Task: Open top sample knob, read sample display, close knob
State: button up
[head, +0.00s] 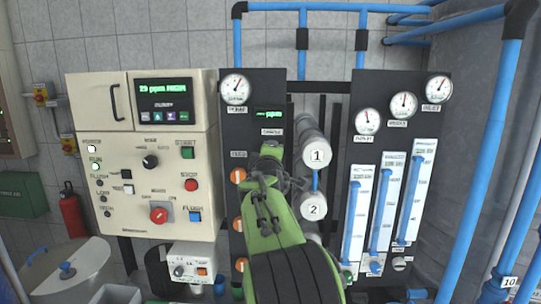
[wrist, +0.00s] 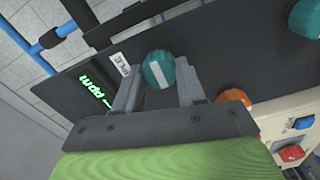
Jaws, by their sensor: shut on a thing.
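The top sample knob (wrist: 158,70) is teal with a pale stripe, in the wrist view, beside a partly hidden label ending in "PLE". My gripper (wrist: 158,78) is shut on this knob, one finger on each side. In the head view my gripper (head: 268,185) is in front of the black panel and hides the knob. The sample display (head: 270,114) glows green above my gripper. "ppm" is legible, but its value is not. The display also shows, turned sideways, in the wrist view (wrist: 96,92).
Orange knobs (head: 238,176) run down the panel left of my arm. Another teal knob (wrist: 305,18) is at the wrist view's upper right. White numbered housings (head: 315,155) and flow tubes (head: 383,210) stand right. The control box display (head: 164,94) appears to read "29 ppm HIGH".

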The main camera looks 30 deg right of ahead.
jog(key=shift+f, duration=0.1)
jog(key=o, duration=1.1)
jog(key=shift+c, duration=0.2)
jog(key=b+v, duration=0.3)
jog(key=v, duration=1.2)
jog(key=shift+s+a, duration=0.25)
jog(key=shift+s, duration=0.05)
